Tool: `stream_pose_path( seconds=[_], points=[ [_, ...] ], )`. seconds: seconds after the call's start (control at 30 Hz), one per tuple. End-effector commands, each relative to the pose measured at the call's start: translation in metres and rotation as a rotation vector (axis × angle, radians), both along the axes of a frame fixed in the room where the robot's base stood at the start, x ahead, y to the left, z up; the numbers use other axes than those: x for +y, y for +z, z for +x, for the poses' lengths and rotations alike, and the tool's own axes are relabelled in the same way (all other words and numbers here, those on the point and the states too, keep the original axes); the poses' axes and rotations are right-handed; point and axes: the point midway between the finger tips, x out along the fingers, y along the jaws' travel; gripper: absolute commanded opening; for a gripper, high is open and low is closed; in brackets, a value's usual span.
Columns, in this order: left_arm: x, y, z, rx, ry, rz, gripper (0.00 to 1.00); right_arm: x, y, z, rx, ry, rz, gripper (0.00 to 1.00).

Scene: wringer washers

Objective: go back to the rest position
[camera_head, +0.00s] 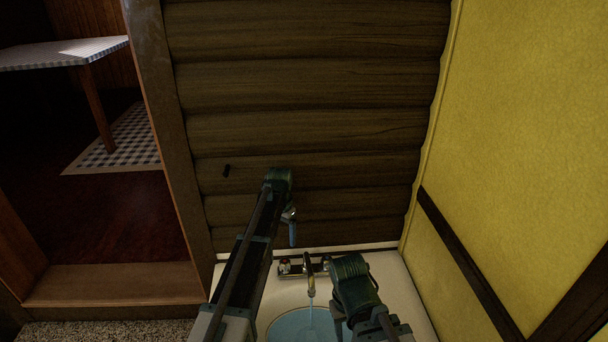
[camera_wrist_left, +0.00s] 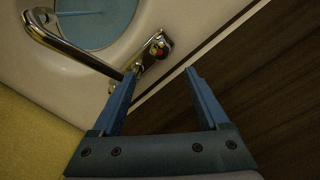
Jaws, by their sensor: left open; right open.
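My left gripper (camera_head: 292,232) hangs from the left arm in front of the log wall, above and slightly left of the faucet (camera_head: 310,275). In the left wrist view my left gripper (camera_wrist_left: 162,72) is open, its two blue fingers apart with nothing between them. One fingertip appears close to the faucet's chrome base (camera_wrist_left: 153,52); I cannot tell whether they touch. My right arm's dark wrist (camera_head: 350,280) is over the right side of the sink; its gripper fingers do not show.
Water runs from the faucet into the blue-looking basin (camera_head: 290,324) of the white sink (camera_head: 392,272). A log wall (camera_head: 310,90) stands behind, a yellow wall (camera_head: 530,130) at right. A doorway at left shows a table (camera_head: 65,53) and a checked rug (camera_head: 125,145).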

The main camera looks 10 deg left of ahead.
Motion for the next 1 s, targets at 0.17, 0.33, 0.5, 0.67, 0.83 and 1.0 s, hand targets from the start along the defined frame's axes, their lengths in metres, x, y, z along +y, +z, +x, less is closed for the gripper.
stream_pose_path(
  seconds=[0.17,0.33,0.5,0.67,0.83,1.0],
  points=[
    [0.004,0.000,-0.053,-0.011,0.072,0.000,0.78,0.000,0.000,0.000,0.000,0.000,0.000,0.50],
    [0.011,0.000,-0.144,-0.035,0.232,-0.004,0.78,0.000,0.000,0.000,0.000,0.000,0.000,0.50],
    [0.015,0.000,-0.213,-0.054,0.367,-0.011,0.78,0.000,0.000,0.000,0.000,0.000,0.000,0.50],
    [0.016,0.000,-0.268,-0.069,0.469,-0.016,0.78,0.000,-0.001,0.000,0.000,0.000,0.000,0.50],
    [-0.027,-0.006,-0.270,-0.033,0.343,0.024,0.78,0.000,-0.006,0.000,0.000,0.000,0.000,0.50],
    [-0.061,-0.010,-0.289,-0.007,0.238,0.065,0.78,0.000,-0.011,0.000,0.000,0.000,0.000,0.50]
  ],
)
